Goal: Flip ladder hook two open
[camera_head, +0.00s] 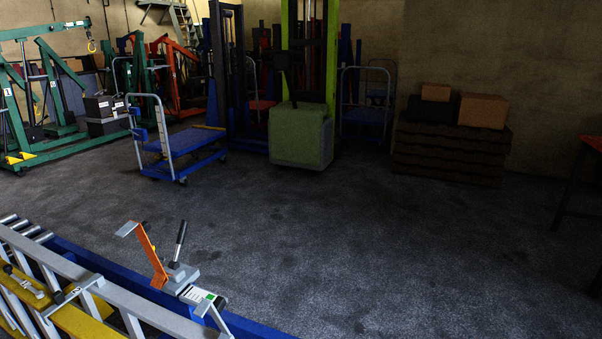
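A silver ladder (60,262) with yellow rails (75,322) lies along a blue frame (250,328) at the lower left. At the frame's side stands a clamp-like fitting with an orange upright arm (152,255), a grey body (180,277) and a lever with a black handle (181,240). The orange arm leans up and left and ends in a flat grey plate (127,229). Small metal pieces with dark knobs (58,297) sit across the ladder rails. I cannot tell which piece is ladder hook two, nor whether it is open. Neither gripper is in view.
The dark floor (400,250) ahead and right is clear. A table leg (567,190) shows at the right edge.

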